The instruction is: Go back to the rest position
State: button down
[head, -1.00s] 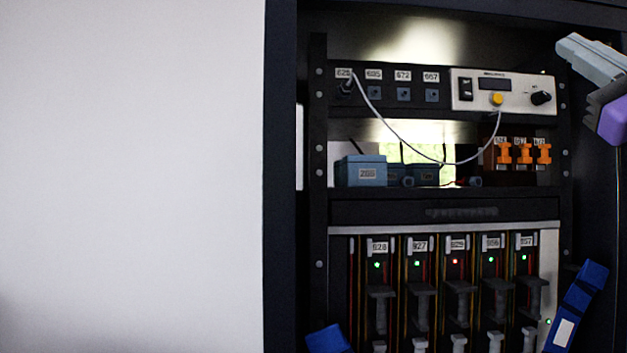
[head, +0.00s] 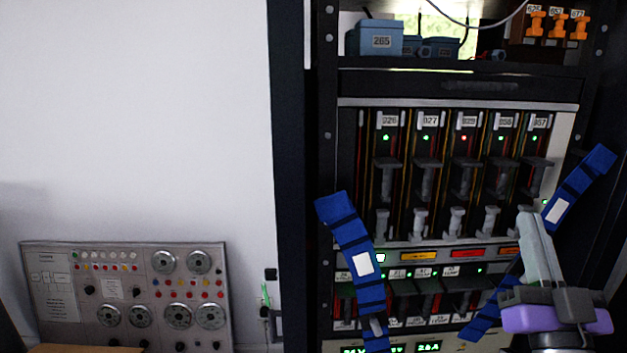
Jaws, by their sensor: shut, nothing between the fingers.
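My gripper (head: 533,222) is at the lower right of the head view, in front of the rack (head: 293,200). Its pale grey fingers point up and are together with nothing between them. The dark grey and purple wrist part (head: 555,316) shows below them. The fingers cover part of the rack's lower right. I cannot tell from this one view how far they are from the rack front or the blue strap beside them.
Blue straps with white labels cross the rack front at left (head: 348,235) and right (head: 580,188). A blue box (head: 375,40) and orange clips (head: 556,28) sit on the shelf above the card modules. A grey panel with dials (head: 130,290) stands lower left against a bare white wall (head: 130,110).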

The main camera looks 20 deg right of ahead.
jog(key=s+a+f+n+g+y, duration=0.2)
jog(key=s+a+f+y, duration=0.2)
jog(key=s+a+f, duration=0.3)
jog(key=s+a+f+n+g+y, duration=0.2)
jog(key=s+a+f+g+y, duration=0.1)
jog(key=s+a+f, duration=0.4)
jog(key=s+a+f+n+g+y, duration=0.2)
jog(key=s+a+f+y, duration=0.2)
jog(key=s+a+f, duration=0.3)
jog(key=s+f, duration=0.4)
jog(key=f, duration=0.5)
jog(key=shift+s+f+g+y, duration=0.3)
jog(key=shift+s+f+g, duration=0.05)
jog(key=shift+g, duration=0.05)
